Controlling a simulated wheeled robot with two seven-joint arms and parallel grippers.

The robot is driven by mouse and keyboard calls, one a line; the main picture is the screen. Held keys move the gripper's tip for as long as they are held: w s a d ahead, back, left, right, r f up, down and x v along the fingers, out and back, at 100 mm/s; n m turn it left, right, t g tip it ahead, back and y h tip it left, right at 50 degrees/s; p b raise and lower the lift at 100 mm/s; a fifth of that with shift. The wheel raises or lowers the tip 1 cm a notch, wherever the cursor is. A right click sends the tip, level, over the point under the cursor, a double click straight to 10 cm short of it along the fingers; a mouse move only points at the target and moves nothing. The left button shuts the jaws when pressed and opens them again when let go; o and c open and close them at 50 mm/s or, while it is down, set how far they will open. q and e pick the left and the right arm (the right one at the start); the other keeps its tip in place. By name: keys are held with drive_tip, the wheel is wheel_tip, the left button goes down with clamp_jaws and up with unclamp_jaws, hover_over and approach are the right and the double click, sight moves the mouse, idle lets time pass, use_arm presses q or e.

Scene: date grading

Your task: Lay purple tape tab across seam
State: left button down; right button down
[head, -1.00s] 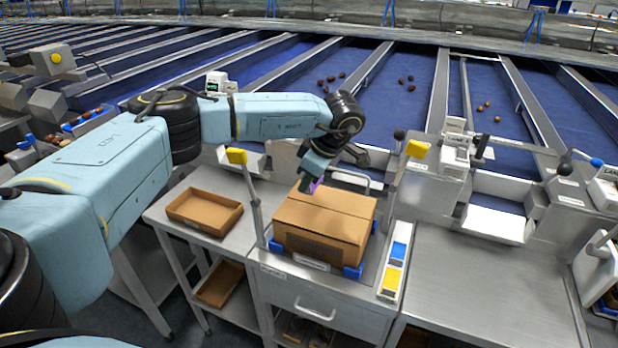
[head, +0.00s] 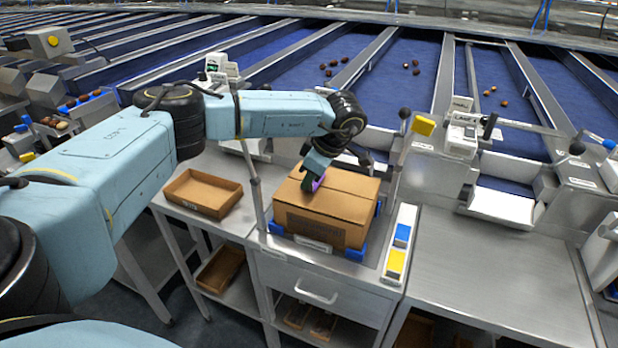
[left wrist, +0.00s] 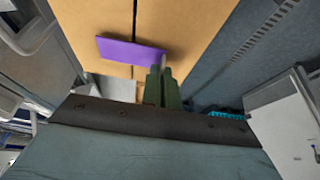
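The closed cardboard box (head: 345,209) sits in a holder with blue corner blocks on the metal bench, and its seam runs across the top. My left gripper (head: 311,184) points down at the box top, low over the seam. The purple tape tab (head: 318,184) is at its fingertips. In the left wrist view the flat tab (left wrist: 128,50) crosses over the seam line, its right end at the tips of the close-together fingers (left wrist: 162,72). I cannot tell whether the tab touches the cardboard. My right gripper is not in view.
An empty cardboard tray (head: 203,193) lies to the left. A holder with blue and yellow blocks (head: 399,246) is at the right. The bench further right (head: 490,270) is clear.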

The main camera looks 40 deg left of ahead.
use_arm(q)
drive_tip(key=shift+f, duration=0.2)
idle(0.5)
drive_tip(key=c, duration=1.6)
unclamp_jaws()
drive_tip(key=shift+c, duration=0.6)
drive_tip(key=shift+r, duration=0.1)
drive_tip(key=shift+r+p, duration=2.75)
drive_tip(key=shift+r, duration=0.7)
drive_tip(key=shift+f, duration=0.1)
